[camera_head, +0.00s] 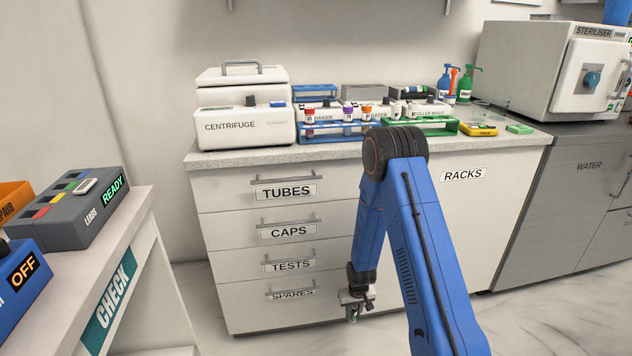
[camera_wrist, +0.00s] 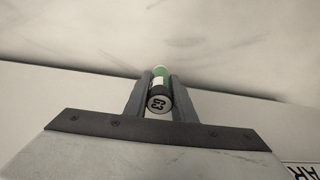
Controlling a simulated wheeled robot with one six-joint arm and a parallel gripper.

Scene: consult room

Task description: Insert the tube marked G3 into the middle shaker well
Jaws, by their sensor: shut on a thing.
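My gripper (camera_head: 356,302) hangs low in front of the drawer cabinet, by the SPARES drawer. In the wrist view my gripper (camera_wrist: 158,88) is shut on the G3 tube (camera_wrist: 159,103), whose marked cap end faces the camera, with a green part beyond. In the head view the tube (camera_head: 353,316) shows small below the fingers. The shaker (camera_head: 322,115) stands on the counter behind the blue rack (camera_head: 340,136); its wells are too small or hidden to make out. My gripper is well below and apart from it.
The blue rack holds several capped tubes; a green rack (camera_head: 425,130) stands beside it. The centrifuge (camera_head: 245,127) is left of the shaker. The counter front edge (camera_head: 270,156) lies above my gripper. A yellow device (camera_head: 478,129) and the steriliser (camera_head: 560,70) are at right.

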